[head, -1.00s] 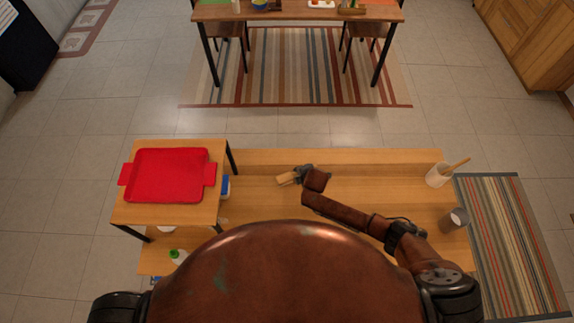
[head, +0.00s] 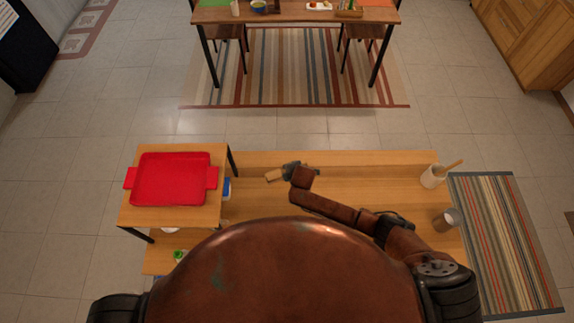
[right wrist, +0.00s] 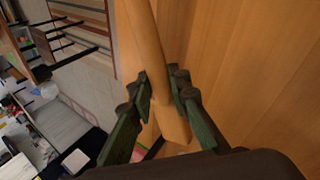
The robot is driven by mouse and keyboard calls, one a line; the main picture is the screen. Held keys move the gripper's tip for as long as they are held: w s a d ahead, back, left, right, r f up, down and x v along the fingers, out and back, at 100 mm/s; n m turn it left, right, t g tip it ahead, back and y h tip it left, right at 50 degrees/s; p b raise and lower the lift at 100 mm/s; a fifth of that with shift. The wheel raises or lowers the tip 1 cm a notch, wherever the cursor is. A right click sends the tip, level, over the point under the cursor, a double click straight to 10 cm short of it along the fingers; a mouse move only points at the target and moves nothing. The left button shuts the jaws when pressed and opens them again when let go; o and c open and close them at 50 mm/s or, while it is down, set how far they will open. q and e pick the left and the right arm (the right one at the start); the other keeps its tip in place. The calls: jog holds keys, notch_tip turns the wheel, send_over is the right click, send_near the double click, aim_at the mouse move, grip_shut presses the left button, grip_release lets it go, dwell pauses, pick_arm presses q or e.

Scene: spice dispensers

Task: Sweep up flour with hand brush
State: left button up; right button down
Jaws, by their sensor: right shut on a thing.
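My right gripper (head: 291,170) is shut on the hand brush (head: 273,176), a pale wooden piece sticking out to its left over the wooden counter (head: 380,165). In the right wrist view the fingers (right wrist: 163,90) close on both sides of a round wooden handle (right wrist: 144,35). The bristles cannot be made out, and I cannot tell whether the brush touches the counter. No flour can be made out on the visible wood; my own body hides the near part of the counter. My left gripper is not in view.
A red tray (head: 170,180) sits on a small raised table (head: 140,214) at the left. A crock with a wooden utensil (head: 432,177) and a metal cup (head: 446,219) stand at the right end. A green-capped bottle (head: 179,254) is at the near left. The far counter strip is clear.

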jog(key=shift+r+p, duration=1.25)
jog(key=shift+r, duration=0.25)
